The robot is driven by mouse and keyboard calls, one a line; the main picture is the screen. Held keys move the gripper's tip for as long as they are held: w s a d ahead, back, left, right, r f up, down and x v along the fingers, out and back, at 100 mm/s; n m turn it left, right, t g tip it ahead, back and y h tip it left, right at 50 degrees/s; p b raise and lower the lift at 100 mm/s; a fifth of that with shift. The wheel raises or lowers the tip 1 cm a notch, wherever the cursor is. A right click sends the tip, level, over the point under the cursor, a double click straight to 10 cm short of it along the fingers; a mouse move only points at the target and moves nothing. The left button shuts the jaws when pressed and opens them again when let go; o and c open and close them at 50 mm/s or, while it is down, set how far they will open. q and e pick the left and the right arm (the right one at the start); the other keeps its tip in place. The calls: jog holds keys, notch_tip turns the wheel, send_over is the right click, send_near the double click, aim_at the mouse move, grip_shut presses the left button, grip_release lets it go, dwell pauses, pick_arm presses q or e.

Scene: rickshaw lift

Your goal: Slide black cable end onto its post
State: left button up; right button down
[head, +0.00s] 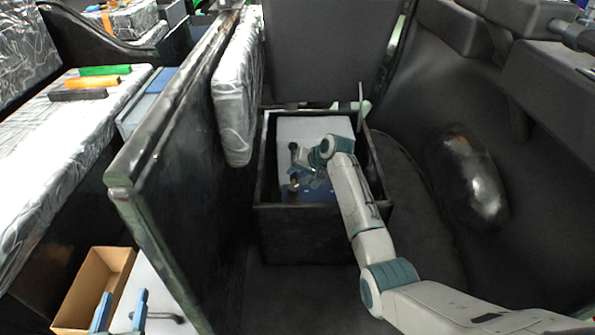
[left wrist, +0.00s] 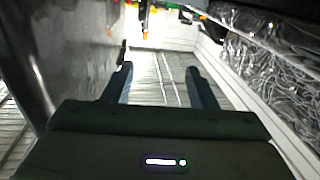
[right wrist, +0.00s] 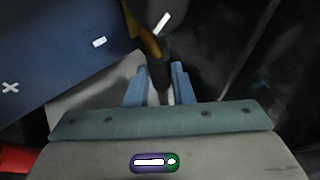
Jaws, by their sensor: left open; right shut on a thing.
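My right gripper (head: 304,180) reaches down into a black open box over a battery with a pale top and blue side (head: 318,192). In the right wrist view its fingers (right wrist: 160,88) are shut on the black cable end (right wrist: 160,76), which has a brass-coloured part (right wrist: 148,40) beyond the fingertips. The blue battery face (right wrist: 60,60) with a white cross mark lies to the left there. I cannot tell the post apart, nor whether the brass part touches it. My left gripper (head: 120,314) is open and empty at the lower left; its spread fingers also show in the left wrist view (left wrist: 160,82).
The black box wall (head: 310,222) surrounds the battery closely. A dark upright panel (head: 170,150) stands between my two grippers. A cardboard box (head: 98,280) is near my left gripper. Green, orange and black blocks lie on the silvery seat (head: 40,135) at the left.

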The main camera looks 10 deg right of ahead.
jog(key=c, duration=1.6)
grip_release()
jog(key=shift+s+a+f, duration=0.1)
jog(key=shift+s+f, duration=0.15)
jog(key=shift+f, duration=0.05)
jog(key=shift+c, duration=0.2)
jog(key=o, duration=0.3)
jog(key=shift+r, duration=0.1)
pick_arm(q)
jog(key=shift+s, duration=0.1)
pick_arm(e)
jog(key=shift+o, duration=0.4)
jog(key=shift+r, duration=0.15)
pick_arm(q)
jog(key=shift+r, duration=0.1)
pick_arm(e)
jog(key=shift+s+d+r, duration=0.1)
jog(key=shift+d+r, duration=0.1)
jog(key=shift+r, duration=0.05)
pick_arm(q)
jog(key=s+d+f+g+p, duration=0.1)
jog(key=s+f+g+p, duration=0.1)
jog(key=s+f+g, duration=0.6)
notch_tip(320, 180, down, 4)
jog(key=shift+d+r+h, duration=0.25)
jog(key=shift+h, duration=0.05)
pick_arm(e)
jog(key=v, duration=1)
